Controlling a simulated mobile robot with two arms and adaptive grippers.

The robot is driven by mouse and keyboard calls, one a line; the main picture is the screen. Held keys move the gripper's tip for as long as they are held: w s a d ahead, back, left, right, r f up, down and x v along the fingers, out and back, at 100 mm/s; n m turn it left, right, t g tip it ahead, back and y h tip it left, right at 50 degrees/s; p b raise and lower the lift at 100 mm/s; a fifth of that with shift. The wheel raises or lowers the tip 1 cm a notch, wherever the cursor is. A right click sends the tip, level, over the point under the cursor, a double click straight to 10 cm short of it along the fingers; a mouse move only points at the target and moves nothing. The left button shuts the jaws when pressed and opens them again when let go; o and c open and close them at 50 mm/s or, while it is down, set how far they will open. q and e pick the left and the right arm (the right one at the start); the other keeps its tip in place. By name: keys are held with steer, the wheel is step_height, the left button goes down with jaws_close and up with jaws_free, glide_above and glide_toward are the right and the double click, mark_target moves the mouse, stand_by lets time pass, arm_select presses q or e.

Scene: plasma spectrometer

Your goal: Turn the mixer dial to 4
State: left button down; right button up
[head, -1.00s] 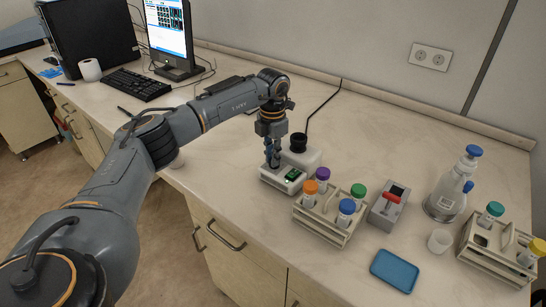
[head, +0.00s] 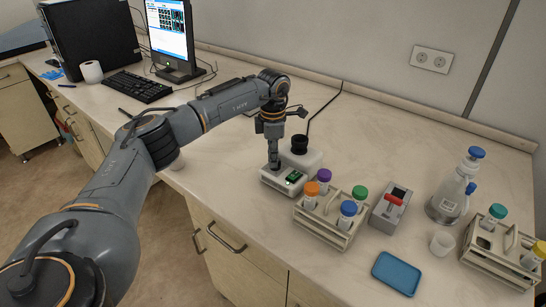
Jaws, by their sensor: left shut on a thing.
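The mixer (head: 311,159) is a white box with a black round cup on top and a lower front part with a small green display (head: 293,177). It stands on the bench near the front edge, left of the tube rack. My left gripper (head: 274,166) points straight down over the left part of the mixer's front. It is shut on the mixer dial, which the fingers hide. The display's reading is too small to make out. My right gripper is not in view.
A rack (head: 324,228) with several capped tubes stands close to the right of the mixer. A grey device with a red handle (head: 393,199), a blue tray (head: 397,272), a white cup (head: 442,243), a wash bottle (head: 451,191) and a second rack (head: 488,270) lie further right.

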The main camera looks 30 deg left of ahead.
arm_select(q)
steer(key=shift+r, duration=0.1)
steer(key=c, duration=1.6)
jaws_free()
steer(key=shift+c, duration=0.2)
step_height(320, 180, up, 12)
